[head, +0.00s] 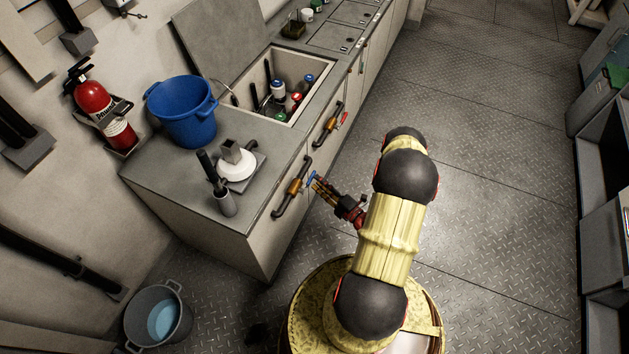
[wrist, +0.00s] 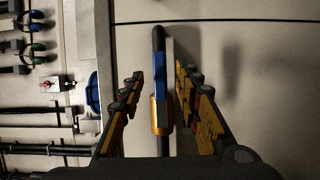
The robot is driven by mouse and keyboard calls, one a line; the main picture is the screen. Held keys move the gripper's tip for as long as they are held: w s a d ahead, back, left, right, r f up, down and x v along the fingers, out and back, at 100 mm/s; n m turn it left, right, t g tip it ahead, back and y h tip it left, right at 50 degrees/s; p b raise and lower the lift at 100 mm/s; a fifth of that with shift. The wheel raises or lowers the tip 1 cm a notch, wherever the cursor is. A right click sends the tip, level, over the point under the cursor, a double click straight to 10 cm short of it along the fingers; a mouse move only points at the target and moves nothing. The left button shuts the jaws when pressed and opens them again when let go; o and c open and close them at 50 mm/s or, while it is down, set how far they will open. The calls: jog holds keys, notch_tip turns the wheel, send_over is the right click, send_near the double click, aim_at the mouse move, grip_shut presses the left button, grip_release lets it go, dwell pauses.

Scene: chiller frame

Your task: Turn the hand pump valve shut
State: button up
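A valve with a brass body (head: 296,187) and a blue handle (head: 311,178) sits on a black pipe on the front of the counter. In the wrist view the blue handle (wrist: 159,75) lies in line with the black pipe (wrist: 158,40), over the brass body (wrist: 162,115). My gripper (head: 318,186) is at the handle in the head view. In the wrist view my gripper (wrist: 160,72) is open, one finger on each side of the handle. Gaps show between both fingers and the handle. No label shows which valve belongs to the hand pump.
A second brass valve (head: 329,124) with a red handle (head: 344,118) is further along the counter front. A blue bucket (head: 186,122) stands on the counter, near the sink. A grey bucket (head: 158,317) is on the floor at lower left. The floor to the right is clear.

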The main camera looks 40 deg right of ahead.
jog(key=shift+w+b, duration=0.35)
jog(key=shift+w, duration=1.3)
jog(key=shift+c, duration=0.4)
jog(key=c, duration=0.7)
grip_shut()
